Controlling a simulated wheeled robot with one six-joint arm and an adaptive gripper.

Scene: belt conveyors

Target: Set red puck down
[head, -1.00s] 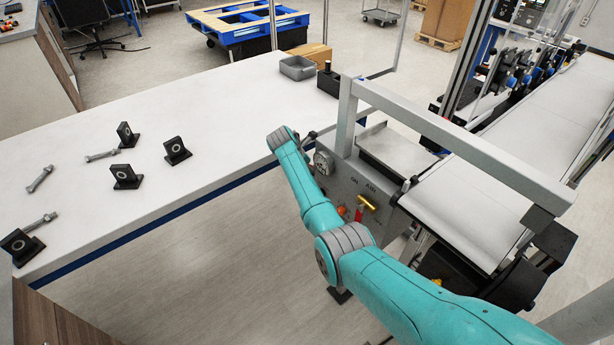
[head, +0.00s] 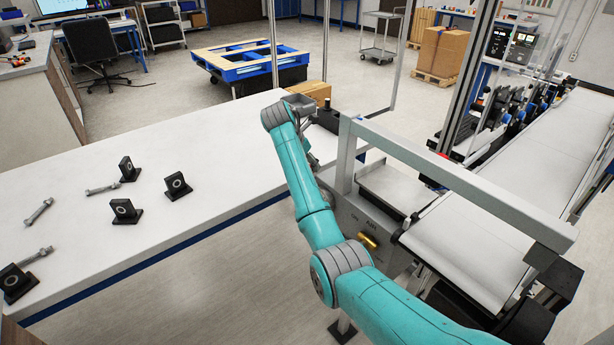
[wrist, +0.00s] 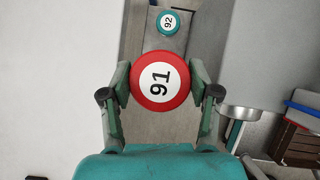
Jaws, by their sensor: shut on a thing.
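In the head view my arm hides the red puck, and the gripper's fingers cannot be made out there.
A white table (head: 90,240) carries several black blocks (head: 125,210) and bolts (head: 40,212) at left. A conveyor (head: 470,235) with a grey frame rail (head: 450,180) lies right of my arm.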

